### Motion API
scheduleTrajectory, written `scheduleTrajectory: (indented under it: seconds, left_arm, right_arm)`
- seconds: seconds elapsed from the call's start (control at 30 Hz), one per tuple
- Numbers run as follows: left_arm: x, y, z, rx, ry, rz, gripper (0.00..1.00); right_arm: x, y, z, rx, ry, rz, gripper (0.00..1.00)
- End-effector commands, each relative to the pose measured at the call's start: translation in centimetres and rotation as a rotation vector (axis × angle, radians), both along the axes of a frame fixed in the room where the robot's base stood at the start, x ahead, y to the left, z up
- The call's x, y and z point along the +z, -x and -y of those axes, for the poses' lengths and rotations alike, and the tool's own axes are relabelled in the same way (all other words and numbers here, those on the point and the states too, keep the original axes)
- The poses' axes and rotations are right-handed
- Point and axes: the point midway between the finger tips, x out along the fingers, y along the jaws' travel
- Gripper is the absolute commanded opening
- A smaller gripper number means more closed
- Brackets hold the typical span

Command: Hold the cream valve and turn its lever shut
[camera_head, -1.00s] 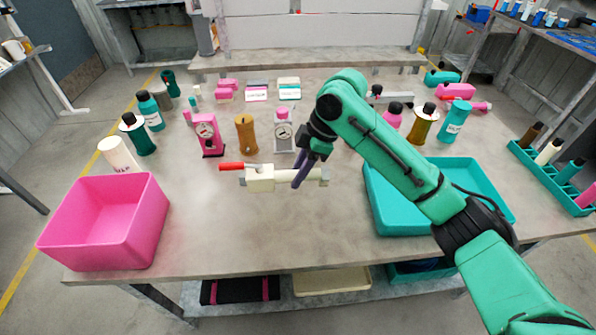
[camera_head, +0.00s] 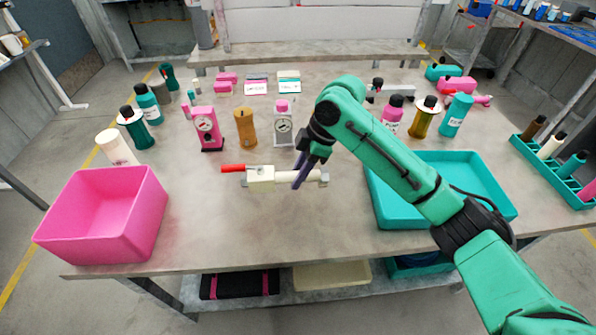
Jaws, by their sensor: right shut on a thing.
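The cream valve (camera_head: 261,178) lies across the middle of the table, with a cream pipe running to the right and a grey end piece. Its red lever (camera_head: 236,168) points left, roughly in line with the pipe. My right gripper (camera_head: 299,180) comes down from above with purple fingers and is shut on the pipe part of the valve, right of the body. The fingers hide a short stretch of the pipe. My left gripper is not in view.
A pink bin (camera_head: 60,235) stands at the front left and a teal tray (camera_head: 400,217) at the right. Behind the valve stand a pink gauge unit (camera_head: 209,128), an amber cylinder (camera_head: 245,127) and a grey gauge unit (camera_head: 284,128). Bare table surrounds the valve in front.

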Motion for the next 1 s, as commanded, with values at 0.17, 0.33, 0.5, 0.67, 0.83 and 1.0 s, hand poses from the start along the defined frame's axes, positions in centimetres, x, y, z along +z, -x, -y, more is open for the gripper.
scheduleTrajectory:
  seconds: [0.17, 0.33, 0.5, 0.67, 0.83, 1.0]
  left_arm:
    - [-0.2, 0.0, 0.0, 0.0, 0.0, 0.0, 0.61]
    - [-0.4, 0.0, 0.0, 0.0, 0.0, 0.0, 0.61]
    - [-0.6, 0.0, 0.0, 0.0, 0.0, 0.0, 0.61]
    - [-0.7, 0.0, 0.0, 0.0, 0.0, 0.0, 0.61]
    - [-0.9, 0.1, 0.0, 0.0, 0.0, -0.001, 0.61]
    - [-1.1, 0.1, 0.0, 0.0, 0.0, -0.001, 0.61]
  right_arm:
    - [-0.5, 0.0, 0.0, -0.001, -0.002, 0.002, 0.0]
    - [-1.0, 0.0, 0.0, 0.0, -0.002, 0.002, 0.0]
    - [-1.5, 0.0, 0.0, 0.001, -0.002, 0.001, 0.0]
    - [-1.9, 0.0, 0.0, 0.001, -0.002, 0.001, 0.0]
    - [-2.4, 0.0, 0.0, 0.0, -0.002, 0.002, 0.0]
    - [-2.9, 0.0, 0.0, 0.0, -0.002, 0.002, 0.0]
